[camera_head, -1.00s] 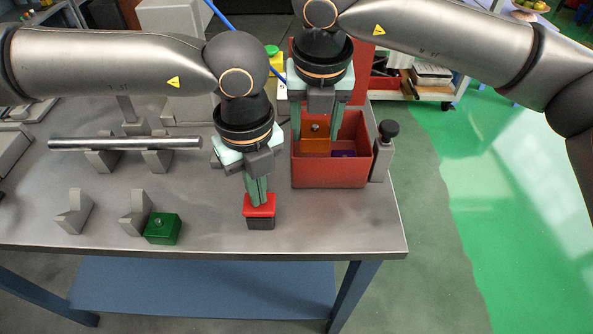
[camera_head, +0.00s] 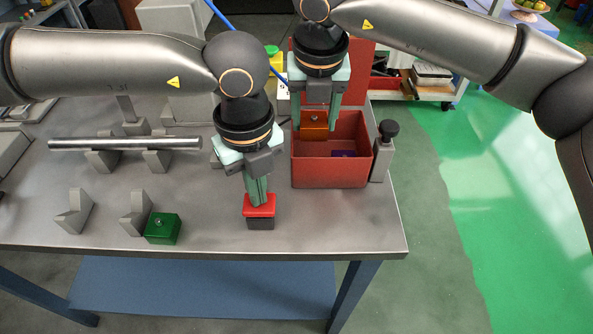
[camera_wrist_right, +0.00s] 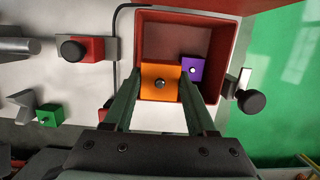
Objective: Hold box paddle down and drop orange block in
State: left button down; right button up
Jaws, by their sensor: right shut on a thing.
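The red box (camera_head: 331,173) stands open on the metal table, its red lid (camera_head: 358,70) upright at the back. My right gripper (camera_head: 315,126) is shut on the orange block (camera_head: 314,119), held over the back left part of the box opening. In the right wrist view the orange block (camera_wrist_right: 161,88) sits between the fingers, beside a purple block (camera_wrist_right: 193,68) that lies in the box. The red paddle (camera_head: 259,211) on a dark base is in front of the box, to its left. My left gripper (camera_head: 259,200) has its fingers together, tips down on the paddle.
A green block (camera_head: 162,229) lies at the front left near grey V-shaped supports (camera_head: 136,212). A metal rod (camera_head: 125,143) rests on supports behind. A black-knobbed post (camera_head: 386,146) stands against the box's right side. The table's front right corner is clear.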

jog(key=o, duration=1.5)
jog(key=shift+f, duration=0.1)
jog(key=shift+c, duration=0.2)
jog(key=shift+r, duration=4)
jog(key=s+r, duration=0.3)
jog(key=s, duration=0.9)
